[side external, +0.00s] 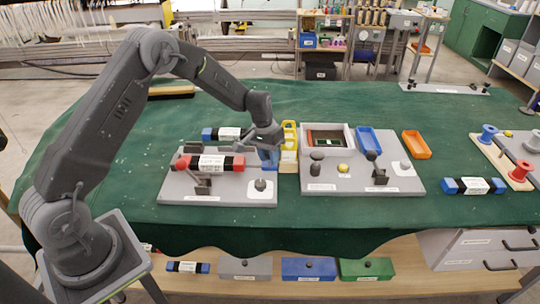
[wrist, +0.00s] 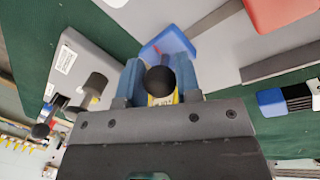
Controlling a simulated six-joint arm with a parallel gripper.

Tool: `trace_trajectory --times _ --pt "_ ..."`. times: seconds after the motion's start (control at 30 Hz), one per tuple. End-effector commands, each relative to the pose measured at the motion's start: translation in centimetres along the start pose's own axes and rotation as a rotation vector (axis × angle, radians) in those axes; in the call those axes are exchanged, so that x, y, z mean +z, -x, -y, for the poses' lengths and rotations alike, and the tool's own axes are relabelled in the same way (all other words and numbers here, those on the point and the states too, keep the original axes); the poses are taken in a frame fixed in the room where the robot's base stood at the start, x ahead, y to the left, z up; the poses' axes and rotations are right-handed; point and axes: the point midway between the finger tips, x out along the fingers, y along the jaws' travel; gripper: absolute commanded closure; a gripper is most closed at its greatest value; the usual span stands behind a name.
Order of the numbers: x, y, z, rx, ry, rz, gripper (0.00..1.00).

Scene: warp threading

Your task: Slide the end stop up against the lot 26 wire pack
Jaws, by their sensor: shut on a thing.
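A black wire pack with red ends and a white label (side external: 211,163) lies across a holder on the left grey board (side external: 180,187); its label is too small to read surely. Its right red end faces my gripper, with a gap between. My gripper (side external: 268,158) is at the board's back right. In the wrist view its blue fingers (wrist: 160,82) are shut on a round black knob (wrist: 160,79). A blue piece (wrist: 170,43), seemingly the end stop's body, shows just beyond them. A red pack end (wrist: 282,12) is at the top right there, apart from the blue piece.
A black knob on a white plate (side external: 261,186) stands at the board's front right. A blue-ended pack (side external: 222,134) lies behind the board. Yellow holders (side external: 290,140) stand right of my gripper. A second grey board (side external: 350,180) with knobs is farther right.

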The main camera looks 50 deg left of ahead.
Motion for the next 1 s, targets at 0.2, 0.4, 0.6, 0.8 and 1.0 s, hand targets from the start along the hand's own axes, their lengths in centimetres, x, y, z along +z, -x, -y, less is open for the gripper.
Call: trace_trajectory --times 0.2,0.4,0.6,0.8,1.0 --pt "1.4 0.5 2.2 0.000 0.003 0.000 1.00" --pt "1.6 0.5 2.4 0.001 0.000 -0.001 1.00" --pt "1.6 0.5 2.3 0.001 -0.001 -0.001 0.57" --pt "1.6 0.5 2.3 0.001 -0.001 0.000 0.44" --pt "1.6 0.6 2.3 0.001 -0.001 0.000 0.44"
